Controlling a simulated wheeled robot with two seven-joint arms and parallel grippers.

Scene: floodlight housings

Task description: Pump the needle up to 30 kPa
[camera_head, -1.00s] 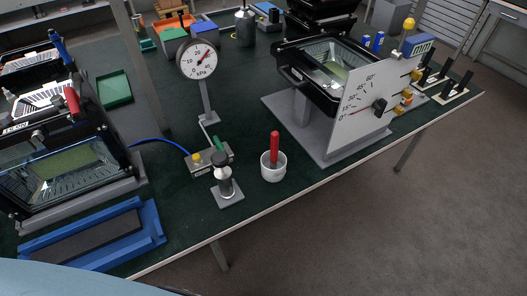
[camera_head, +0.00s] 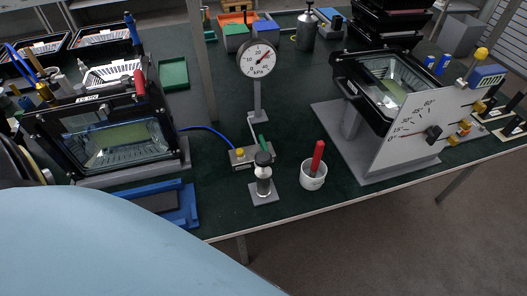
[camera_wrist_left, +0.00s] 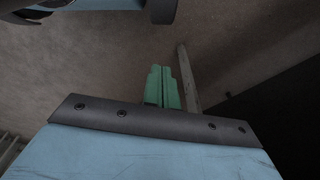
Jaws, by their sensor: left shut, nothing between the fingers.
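The round white pressure gauge (camera_head: 258,60), marked kPa, stands on a grey post at the middle back. The small pump (camera_head: 263,178), silver with a black top, stands upright on a grey plate. A blue hose (camera_head: 208,134) runs from the block to the left floodlight housing (camera_head: 115,138). My left gripper shows in the left wrist view (camera_wrist_left: 163,88), green fingers shut and empty, apart from these things. My right gripper is out of view.
A white cup (camera_head: 313,177) with a red-handled tool stands right of the pump. A second housing (camera_head: 385,88) with an angle dial plate is at the right. My pale blue arm covers the lower left.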

